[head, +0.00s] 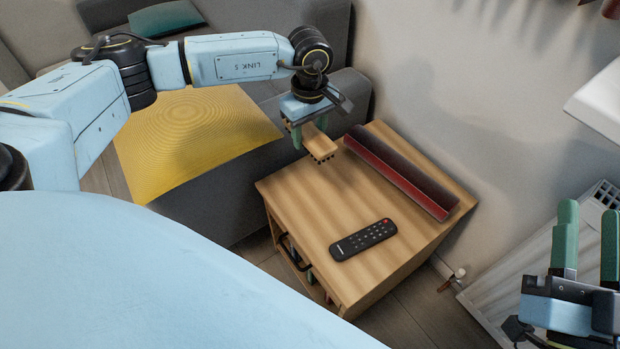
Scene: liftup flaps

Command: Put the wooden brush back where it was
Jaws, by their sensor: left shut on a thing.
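The wooden brush (318,145) is light brown with dark bristles underneath. My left gripper (308,132) is shut on it and holds it above the back left part of the wooden nightstand (318,222). The brush looks apart from the nightstand top, though the exact gap is hard to tell. My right gripper (588,232) is at the lower right, beside the nightstand, with its two green fingers apart and nothing between them.
A black remote (363,240) lies on the nightstand's front part. A long dark and red object (400,176) lies along its back right edge. A grey sofa with a yellow cushion (185,140) stands left. A white radiator (505,265) is at the right wall.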

